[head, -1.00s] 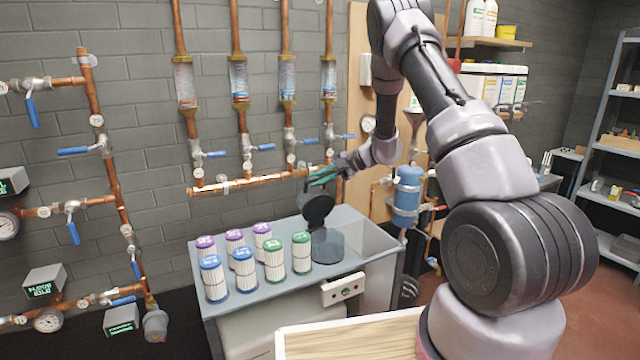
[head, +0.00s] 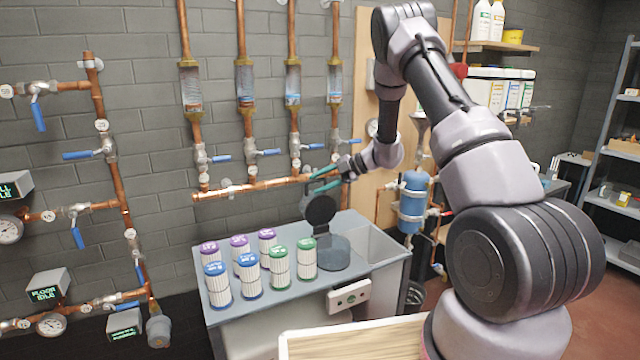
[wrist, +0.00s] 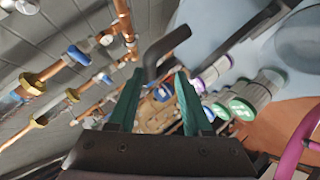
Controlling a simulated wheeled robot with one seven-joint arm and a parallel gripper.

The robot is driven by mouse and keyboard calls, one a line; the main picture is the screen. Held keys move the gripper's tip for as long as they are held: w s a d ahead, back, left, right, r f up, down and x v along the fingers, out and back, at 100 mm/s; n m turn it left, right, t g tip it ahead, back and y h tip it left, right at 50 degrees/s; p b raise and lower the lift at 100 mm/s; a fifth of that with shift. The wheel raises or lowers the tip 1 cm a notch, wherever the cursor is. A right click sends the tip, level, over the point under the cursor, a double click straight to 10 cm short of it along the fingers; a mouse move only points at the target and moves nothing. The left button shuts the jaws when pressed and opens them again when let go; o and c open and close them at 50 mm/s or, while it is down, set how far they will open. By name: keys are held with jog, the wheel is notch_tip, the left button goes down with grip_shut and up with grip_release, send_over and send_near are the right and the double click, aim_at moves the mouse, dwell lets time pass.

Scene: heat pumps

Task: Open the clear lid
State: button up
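In the wrist view my gripper (wrist: 157,78) shows a wide gap between the fingers. A dark bent handle (wrist: 168,50) shows at the gap, just beyond the fingertips; whether it touches a finger I cannot tell.
Several white filter cartridges with purple, blue and green caps (head: 278,265) stand left of the housing on the bench (head: 225,318). Copper pipes with blue-handled valves (head: 250,188) run along the wall behind. A blue tank (head: 412,203) is at the right.

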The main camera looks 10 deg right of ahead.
jog(key=v, duration=1)
jog(key=shift+d+r, duration=0.25)
jog(key=shift+d, duration=0.05)
jog(key=shift+s, duration=0.15)
